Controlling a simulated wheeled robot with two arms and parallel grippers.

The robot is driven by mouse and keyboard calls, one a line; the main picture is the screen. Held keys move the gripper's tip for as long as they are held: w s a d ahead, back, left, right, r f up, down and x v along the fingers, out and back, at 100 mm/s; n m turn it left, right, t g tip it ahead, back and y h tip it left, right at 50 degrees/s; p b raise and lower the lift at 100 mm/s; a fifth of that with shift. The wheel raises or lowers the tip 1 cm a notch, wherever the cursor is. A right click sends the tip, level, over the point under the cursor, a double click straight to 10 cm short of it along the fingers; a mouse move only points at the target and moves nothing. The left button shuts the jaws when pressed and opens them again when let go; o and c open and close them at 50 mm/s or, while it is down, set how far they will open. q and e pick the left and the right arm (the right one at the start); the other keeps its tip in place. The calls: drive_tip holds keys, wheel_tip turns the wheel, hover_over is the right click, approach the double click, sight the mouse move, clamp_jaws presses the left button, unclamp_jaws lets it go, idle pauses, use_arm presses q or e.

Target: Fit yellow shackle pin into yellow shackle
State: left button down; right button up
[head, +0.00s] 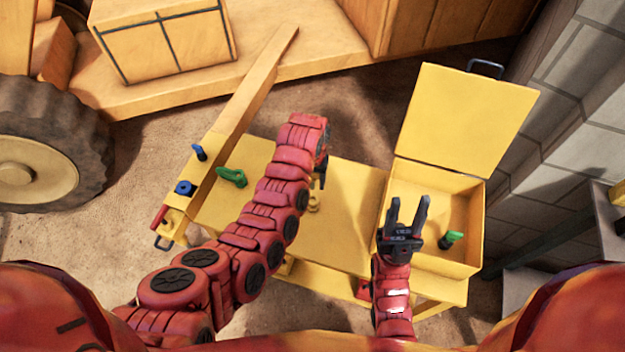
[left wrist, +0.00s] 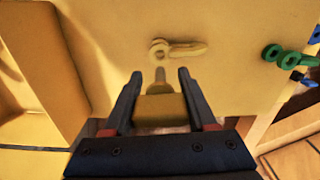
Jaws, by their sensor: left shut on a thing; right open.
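In the left wrist view my left gripper (left wrist: 158,84) is shut on the yellow shackle pin (left wrist: 160,108); its narrow stem points out between the fingertips. The yellow shackle (left wrist: 182,49) lies on the yellow table just beyond the stem, its round eye near the tip. The pin looks apart from the shackle, but the exact gap is hard to judge. In the head view my left gripper (head: 322,172) is over the middle of the table, partly hidden by its arm. My right gripper (head: 407,212) is open and empty at the left side of the yellow box.
A green shackle (head: 232,177) lies on the table's left part. Blue parts (head: 185,187) and a red part (head: 159,214) sit along the left edge. The yellow box (head: 482,222) stands open at right, with a green piece (head: 450,240) inside. The table right of my left gripper is clear.

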sight(313, 188)
use_arm(q)
drive_tip(key=shift+f+b, duration=1.65)
drive_tip(key=shift+f, duration=1.1)
drive_tip(key=shift+f+b, duration=1)
drive_tip(key=shift+f, duration=0.35)
drive_tip(key=shift+c, duration=0.6)
unclamp_jaws()
drive_tip(key=shift+r, duration=0.15)
